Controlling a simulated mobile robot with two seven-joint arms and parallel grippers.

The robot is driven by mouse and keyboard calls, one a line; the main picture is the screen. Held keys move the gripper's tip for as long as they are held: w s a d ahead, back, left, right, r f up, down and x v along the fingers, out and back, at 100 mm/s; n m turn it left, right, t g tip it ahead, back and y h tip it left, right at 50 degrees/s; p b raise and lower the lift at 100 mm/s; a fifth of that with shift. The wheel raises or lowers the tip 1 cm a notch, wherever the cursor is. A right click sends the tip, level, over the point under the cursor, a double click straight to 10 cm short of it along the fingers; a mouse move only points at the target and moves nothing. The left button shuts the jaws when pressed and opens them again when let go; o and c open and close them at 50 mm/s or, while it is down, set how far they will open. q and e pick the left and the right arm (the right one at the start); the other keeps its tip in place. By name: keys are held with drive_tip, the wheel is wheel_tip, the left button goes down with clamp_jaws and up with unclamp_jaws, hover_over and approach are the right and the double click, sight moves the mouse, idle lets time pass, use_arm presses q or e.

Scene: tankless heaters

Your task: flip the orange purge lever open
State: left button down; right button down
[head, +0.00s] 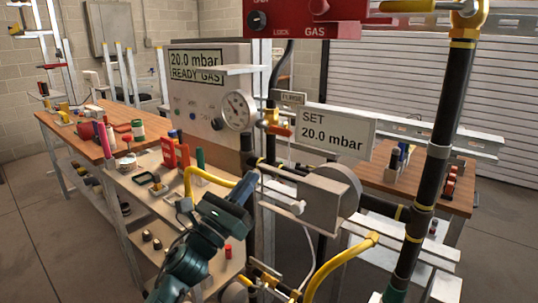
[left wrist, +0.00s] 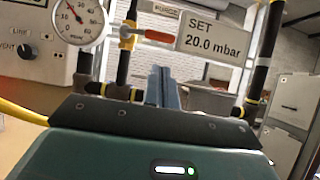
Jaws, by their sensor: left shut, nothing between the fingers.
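The orange purge lever (head: 281,130) points right from a small brass valve (head: 270,116), below the PURGE sign (head: 290,97). It lies nearly level, and its right end is close to the SET 20.0 mbar sign (head: 338,132). In the left wrist view the lever (left wrist: 160,36) is upper centre, right of the yellow valve body (left wrist: 127,36). My left gripper (head: 250,180) is below and a little left of the lever, apart from it. Its fingers (left wrist: 162,85) are shut and empty, pointing toward the lever's underside. My right gripper is in neither view.
A round gauge (head: 237,110) and panel stand left of the valve. Black pipes, a grey regulator (head: 318,202) and a yellow hose (head: 338,264) crowd the space to the right and below. A tall black pipe (head: 428,170) rises at right. A bench with tools (head: 98,150) is left.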

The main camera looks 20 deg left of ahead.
sight(273, 128)
use_arm(q)
drive_tip(key=p+x, duration=0.2)
drive_tip(key=x, duration=0.7)
drive_tip(key=shift+w+d+r, duration=0.15)
drive_tip(key=shift+w+r, duration=0.05)
drive_tip(key=shift+w, duration=0.15)
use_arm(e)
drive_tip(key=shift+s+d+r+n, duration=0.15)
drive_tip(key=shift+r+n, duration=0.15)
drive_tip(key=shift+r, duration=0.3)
use_arm(q)
drive_tip(key=shift+w, duration=0.1)
